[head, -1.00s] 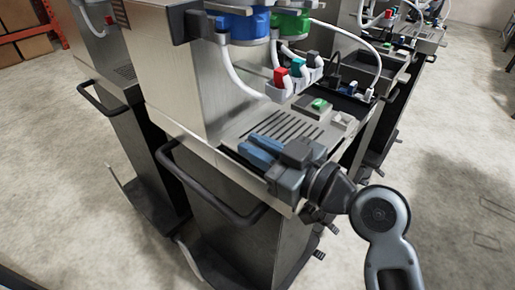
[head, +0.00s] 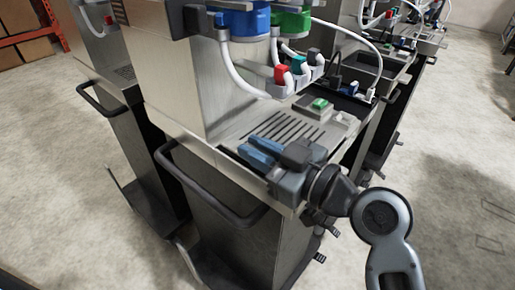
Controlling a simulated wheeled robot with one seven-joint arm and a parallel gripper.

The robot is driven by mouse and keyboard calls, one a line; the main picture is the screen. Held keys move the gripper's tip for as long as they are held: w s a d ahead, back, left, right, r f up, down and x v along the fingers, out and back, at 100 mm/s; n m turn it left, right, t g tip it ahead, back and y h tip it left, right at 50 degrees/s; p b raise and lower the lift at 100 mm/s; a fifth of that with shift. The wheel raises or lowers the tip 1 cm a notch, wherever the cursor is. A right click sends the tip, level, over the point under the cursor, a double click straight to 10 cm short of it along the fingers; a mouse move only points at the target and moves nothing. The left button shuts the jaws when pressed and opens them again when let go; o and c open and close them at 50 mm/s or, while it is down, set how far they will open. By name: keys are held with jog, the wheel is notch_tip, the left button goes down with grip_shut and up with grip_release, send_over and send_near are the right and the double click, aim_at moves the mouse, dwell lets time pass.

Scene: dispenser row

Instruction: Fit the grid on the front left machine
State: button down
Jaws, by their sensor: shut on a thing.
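The nearest machine (head: 175,85) is a steel dispenser in the middle of the head view. The grid (head: 278,127), a light metal plate with dark slots, lies at the machine's front ledge, below the spouts. It looks roughly level; whether it is fully seated cannot be told. My gripper (head: 260,150) is at the grid's near edge, its blue fingers shut on that edge. The fingers and gripper body hide part of the edge and the ledge beneath.
A blue container (head: 243,22) and a green container (head: 292,22) hang above, with white hoses to a red-capped spout (head: 282,75). A green-buttoned block (head: 319,105) stands right of the grid. A black handle (head: 215,210) juts from the front. Other machines stand behind and left.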

jog(key=shift+f+b, duration=0.45)
jog(key=shift+f, duration=0.05)
jog(key=c, duration=1)
grip_release()
